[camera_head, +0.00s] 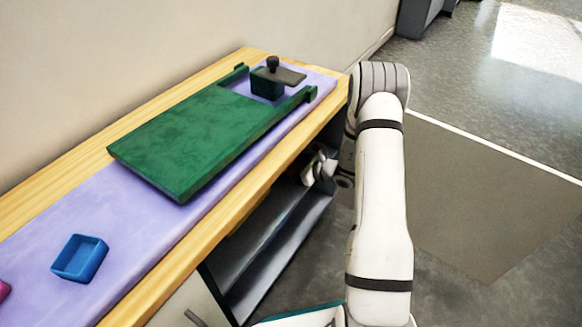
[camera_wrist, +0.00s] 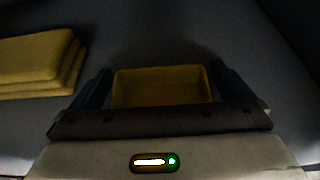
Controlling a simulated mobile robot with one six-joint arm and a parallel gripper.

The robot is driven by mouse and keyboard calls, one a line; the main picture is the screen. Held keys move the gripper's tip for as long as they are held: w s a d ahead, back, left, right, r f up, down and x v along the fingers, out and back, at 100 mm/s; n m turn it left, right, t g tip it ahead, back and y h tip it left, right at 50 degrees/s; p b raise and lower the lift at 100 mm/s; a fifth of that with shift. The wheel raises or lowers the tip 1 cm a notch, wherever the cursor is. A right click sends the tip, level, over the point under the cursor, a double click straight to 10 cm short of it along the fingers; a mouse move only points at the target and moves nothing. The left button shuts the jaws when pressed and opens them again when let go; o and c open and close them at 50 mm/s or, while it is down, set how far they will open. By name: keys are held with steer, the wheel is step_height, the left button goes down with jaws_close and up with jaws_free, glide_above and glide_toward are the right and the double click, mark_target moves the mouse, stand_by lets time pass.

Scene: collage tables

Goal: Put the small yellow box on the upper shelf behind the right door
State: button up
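The small yellow box (camera_wrist: 162,86) shows in the wrist view, right between the two dark fingers of my gripper (camera_wrist: 162,92). The fingers meet its left and right sides with no clear gap, so my gripper looks shut on it. Around it is a dark grey surface inside the cabinet; I cannot tell whether the box touches it. In the head view my wrist (camera_head: 318,170) reaches into the open right side of the cabinet, below the tabletop. The fingers and the box are hidden there. A grey shelf board (camera_head: 262,232) shows in the opening.
A stack of folded yellow pieces (camera_wrist: 38,64) lies left of my gripper in the wrist view. On the table are a green board (camera_head: 190,140), a dark green box with a knobbed lid (camera_head: 270,82) and a blue tray (camera_head: 80,258). The wooden front edge (camera_head: 215,222) overhangs the opening.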

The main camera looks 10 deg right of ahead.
steer(key=shift+r, duration=0.15)
steer(key=shift+s+d+r+p, duration=0.2)
steer(key=shift+d+p, duration=0.05)
steer(key=shift+p, duration=0.1)
steer(key=p+v, duration=0.3)
steer(key=v, duration=0.8)
steer(key=shift+s, duration=0.15)
